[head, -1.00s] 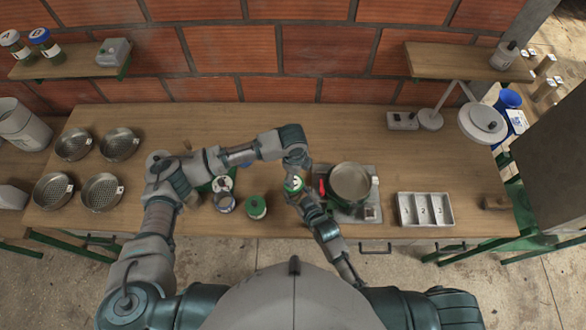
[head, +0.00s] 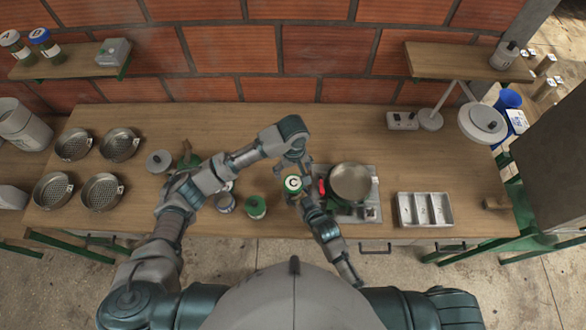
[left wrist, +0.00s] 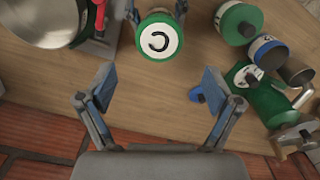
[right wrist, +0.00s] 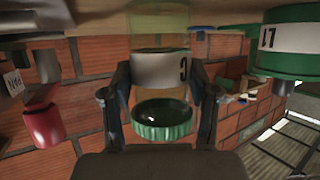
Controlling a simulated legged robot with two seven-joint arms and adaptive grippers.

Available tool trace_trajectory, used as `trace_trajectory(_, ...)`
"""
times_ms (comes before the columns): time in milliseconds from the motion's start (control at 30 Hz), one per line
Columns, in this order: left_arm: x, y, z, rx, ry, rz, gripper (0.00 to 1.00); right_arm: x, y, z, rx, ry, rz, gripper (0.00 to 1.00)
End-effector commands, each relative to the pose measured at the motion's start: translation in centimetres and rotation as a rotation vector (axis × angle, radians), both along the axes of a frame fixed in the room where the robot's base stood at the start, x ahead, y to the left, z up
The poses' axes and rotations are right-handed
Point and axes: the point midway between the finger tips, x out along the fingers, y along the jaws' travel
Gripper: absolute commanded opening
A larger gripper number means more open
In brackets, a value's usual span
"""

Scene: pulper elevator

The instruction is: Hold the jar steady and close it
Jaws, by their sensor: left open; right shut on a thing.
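The jar (right wrist: 160,70), with a white label marked C, stands upright between the fingers of my right gripper (right wrist: 160,82), which is shut on it; that view is upside down. Its green lid (right wrist: 163,131) is over the jar's mouth, with its dark underside visible; I cannot tell whether it is screwed down. The lid's white top with a C shows in the head view (head: 293,184) and left wrist view (left wrist: 158,40). My left gripper (left wrist: 158,88) is open and empty. Its fingertips are apart from the lid, and in the head view it is just behind the jar.
A metal pot (head: 350,184) stands close right of the jar, with a red-handled thing (head: 322,187) between. A green-lidded jar (head: 255,207) and blue-lidded jar (head: 225,203) stand to the left. A three-part tray (head: 425,210) lies at the right. The table's back middle is clear.

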Motion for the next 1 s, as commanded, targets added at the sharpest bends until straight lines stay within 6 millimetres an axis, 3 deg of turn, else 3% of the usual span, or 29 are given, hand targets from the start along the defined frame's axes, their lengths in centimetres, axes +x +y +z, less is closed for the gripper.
trace_trajectory(467, 0.0, 0.0, -0.3, 0.001, 0.003, 0.042, 0.91, -0.1, -0.2, -0.4, -0.005, 0.008, -0.001, 0.00)
trace_trajectory(1000, -0.1, 0.1, -7.2, 0.002, 0.003, 0.041, 0.91, -0.1, -0.1, -0.4, -0.005, 0.008, -0.001, 0.00)
